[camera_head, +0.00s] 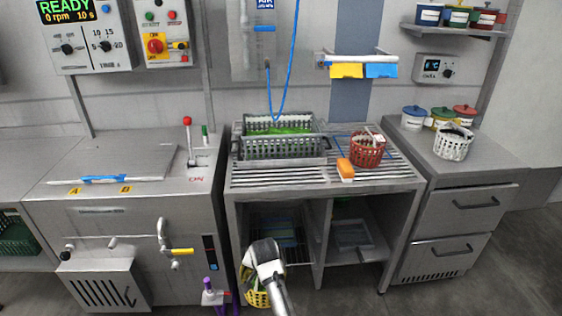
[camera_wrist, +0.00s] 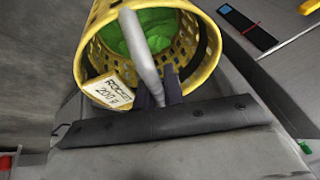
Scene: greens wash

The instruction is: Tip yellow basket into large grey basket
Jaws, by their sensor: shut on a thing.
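The yellow basket (camera_wrist: 92,70) fills the top of the wrist view, with green leaves (camera_wrist: 155,30) inside and a label (camera_wrist: 108,90) reading "ROCKET" and a weight, partly legible. My gripper (camera_wrist: 160,92) is shut on its handle, a grey bar running across the opening. In the head view my gripper (camera_head: 262,262) is low in front of the slatted table, with the yellow basket (camera_head: 257,298) hanging below, mostly hidden by my arm.
A red basket (camera_head: 367,150) and an orange block (camera_head: 345,169) sit right of the grey basket. A white basket (camera_head: 453,143) and lidded pots (camera_head: 414,117) stand on the right cabinet. A machine with a crank (camera_head: 163,236) is at left. The front slats are clear.

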